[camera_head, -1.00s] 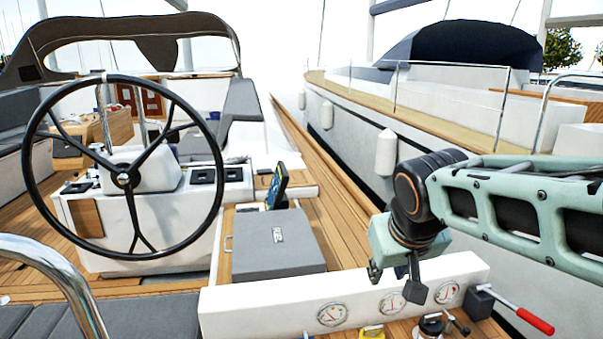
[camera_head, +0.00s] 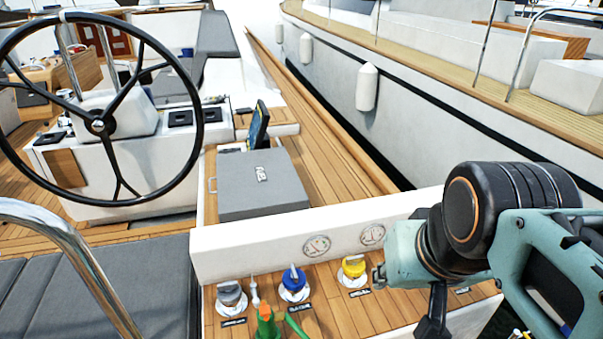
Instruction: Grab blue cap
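The blue cap (camera_head: 295,281) sits on a round white deck fitting, between a grey cap and a yellow cap, on the wooden deck ledge. A small black label lies in front of it. My gripper (camera_head: 433,322) is at the lower right, to the right of the caps and apart from the blue one. Only a dark part of it shows below my pale green wrist, and its fingers cannot be made out.
The yellow cap (camera_head: 354,268) stands between the blue cap and my wrist. The grey cap (camera_head: 230,294) is to the left. An orange and green object (camera_head: 268,321) is close in front. A white panel with gauges (camera_head: 317,245) rises behind the caps.

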